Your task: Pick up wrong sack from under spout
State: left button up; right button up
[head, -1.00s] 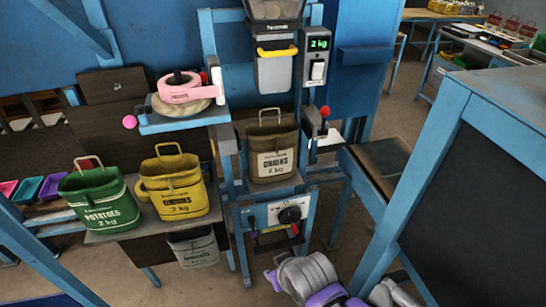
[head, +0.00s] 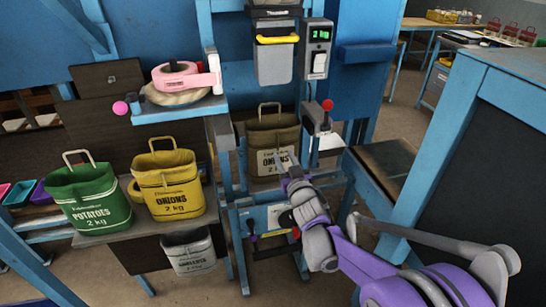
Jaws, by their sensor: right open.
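The brown sack (head: 272,135) stands upright on a shelf under the spout (head: 274,60), its wire handle up. Its white label reads onions; my gripper hides part of the lower right of the label. My right gripper (head: 291,172) is open and empty in front of the sack's lower right side. I cannot tell whether it touches the sack. My left gripper is not in view.
A green potatoes sack (head: 91,200) and a yellow onions sack (head: 168,187) stand on the left bench. A grey sack (head: 190,253) hangs below it. A red-knobbed lever (head: 327,106) and a 2 kg display (head: 320,35) are right of the spout. A blue-framed panel (head: 490,150) fills the right.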

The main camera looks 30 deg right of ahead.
aim_at(278, 141)
jog(key=x, duration=0.5)
jog(key=p+x, duration=0.1)
jog(key=x, duration=0.2)
jog(key=shift+s+d, duration=0.1)
jog(key=shift+d, duration=0.15)
jog(key=shift+s, duration=0.1)
grip_shut()
dwell(1.0)
